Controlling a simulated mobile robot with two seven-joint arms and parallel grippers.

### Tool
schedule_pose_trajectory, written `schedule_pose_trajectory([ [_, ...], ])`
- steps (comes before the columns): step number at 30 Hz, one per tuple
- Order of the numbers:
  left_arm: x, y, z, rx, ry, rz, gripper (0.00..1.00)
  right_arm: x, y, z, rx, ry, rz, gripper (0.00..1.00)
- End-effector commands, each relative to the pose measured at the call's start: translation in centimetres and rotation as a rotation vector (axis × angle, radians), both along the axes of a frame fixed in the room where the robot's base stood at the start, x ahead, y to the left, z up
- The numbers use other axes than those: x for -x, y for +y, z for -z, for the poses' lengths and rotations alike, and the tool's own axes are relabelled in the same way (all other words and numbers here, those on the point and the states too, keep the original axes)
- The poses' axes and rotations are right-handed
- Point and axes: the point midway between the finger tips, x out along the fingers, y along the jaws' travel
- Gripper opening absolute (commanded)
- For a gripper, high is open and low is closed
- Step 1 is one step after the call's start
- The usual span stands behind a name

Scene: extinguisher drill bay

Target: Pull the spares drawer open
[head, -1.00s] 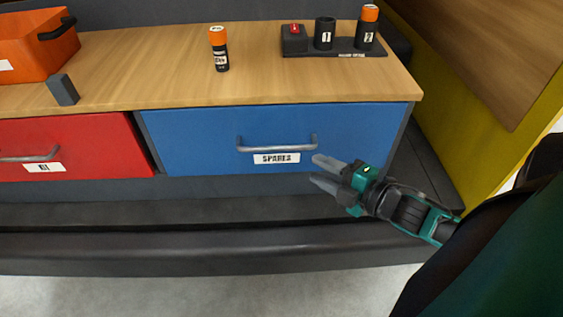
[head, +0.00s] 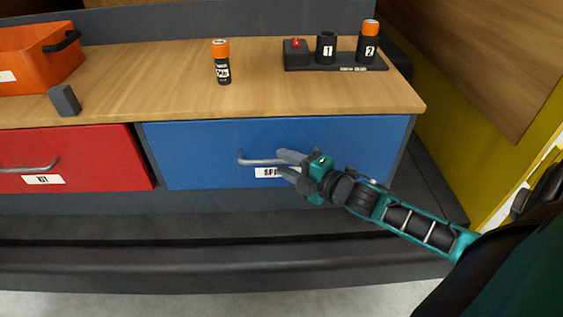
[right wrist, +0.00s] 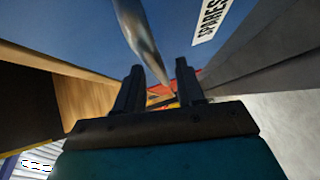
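The blue spares drawer (head: 195,150) is shut flush in the bench front. Its grey bar handle (head: 258,162) is partly hidden by my right gripper (head: 285,164), which is at the handle's right half, in front of the SPARES label (head: 266,173). In the right wrist view, the two dark fingers of my right gripper (right wrist: 158,68) are apart, and the handle bar (right wrist: 141,38) runs down toward the gap between them. I cannot tell whether they touch it. The label (right wrist: 211,22) also shows there. My left gripper is not in view.
A red drawer (head: 85,150) is left of the blue one. On the wooden bench top (head: 160,75) stand an orange crate (head: 30,70), a grey block (head: 64,100), an orange-capped canister (head: 222,65) and a black holder (head: 340,65). A yellow panel (head: 465,145) rises at right.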

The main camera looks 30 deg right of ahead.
Motion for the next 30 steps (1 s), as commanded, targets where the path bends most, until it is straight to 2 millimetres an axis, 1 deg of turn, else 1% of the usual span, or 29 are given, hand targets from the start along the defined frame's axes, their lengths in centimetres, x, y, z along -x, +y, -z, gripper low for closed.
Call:
schedule_pose_trajectory([
  [2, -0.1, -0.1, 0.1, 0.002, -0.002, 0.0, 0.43, -0.9, 0.2, 0.1, 0.0, -0.002, 0.0, 0.38],
  [6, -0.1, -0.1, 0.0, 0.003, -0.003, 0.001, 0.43, -1.7, 0.4, 0.3, 0.0, -0.001, 0.0, 0.38],
  [17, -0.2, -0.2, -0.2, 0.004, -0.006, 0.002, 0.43, -2.0, 0.5, 0.3, -0.001, 0.0, 0.0, 0.38],
  [27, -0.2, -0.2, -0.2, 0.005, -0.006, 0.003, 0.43, -2.0, 0.5, 0.3, -0.001, 0.0, 0.0, 0.07],
  [29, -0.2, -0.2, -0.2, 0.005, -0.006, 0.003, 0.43, -1.9, 0.5, 0.3, -0.001, 0.0, 0.0, 0.01],
  [30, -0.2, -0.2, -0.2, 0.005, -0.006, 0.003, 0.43, -1.9, 0.5, 0.3, -0.001, 0.0, 0.0, 0.0],
])
